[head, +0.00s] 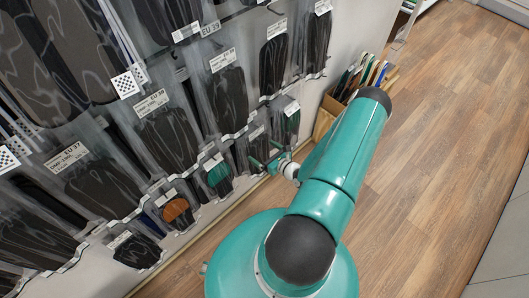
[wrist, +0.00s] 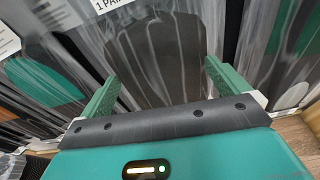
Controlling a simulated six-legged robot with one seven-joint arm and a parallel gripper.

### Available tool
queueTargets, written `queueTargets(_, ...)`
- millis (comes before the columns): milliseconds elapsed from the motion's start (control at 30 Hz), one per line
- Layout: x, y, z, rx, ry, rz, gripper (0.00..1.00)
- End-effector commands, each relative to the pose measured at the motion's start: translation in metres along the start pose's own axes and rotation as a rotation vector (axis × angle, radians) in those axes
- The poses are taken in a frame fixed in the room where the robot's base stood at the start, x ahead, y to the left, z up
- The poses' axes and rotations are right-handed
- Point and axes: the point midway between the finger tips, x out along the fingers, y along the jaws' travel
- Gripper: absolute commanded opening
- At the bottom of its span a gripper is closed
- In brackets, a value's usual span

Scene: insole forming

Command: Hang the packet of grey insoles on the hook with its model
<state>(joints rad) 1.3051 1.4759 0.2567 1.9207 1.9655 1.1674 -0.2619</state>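My gripper (head: 266,160) is at the lower row of packets on the wall in the head view. In the wrist view my gripper (wrist: 162,72) has its two green fingers wide apart. A clear packet with a dark grey insole (wrist: 160,45) fills the space between and beyond them, upright, with a white "1 PAIR" label at its top. I cannot tell whether the fingers touch its edges. In the head view this packet (head: 257,134) is partly hidden by my gripper. Its hook is not clearly visible.
Larger dark insole packets (head: 229,98) hang in rows above. Packets with orange (head: 176,209) and green insoles (head: 218,174) hang to the left. A bin of coloured rolls or boards (head: 325,112) stands beyond my arm. The wooden floor (head: 440,130) at right is clear.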

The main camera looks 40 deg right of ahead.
Motion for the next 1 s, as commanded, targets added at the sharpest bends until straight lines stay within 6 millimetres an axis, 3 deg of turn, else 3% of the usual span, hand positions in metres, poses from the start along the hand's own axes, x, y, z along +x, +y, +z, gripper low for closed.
queueTargets(267,-0.009,0.0,0.0,0.0,0.001,-0.001,1.0)
queueTargets(800,-0.116,-0.001,0.0,0.0,0.001,-0.002,1.0)
queueTargets(1000,-0.136,0.0,0.0,0.0,0.0,0.0,1.0)
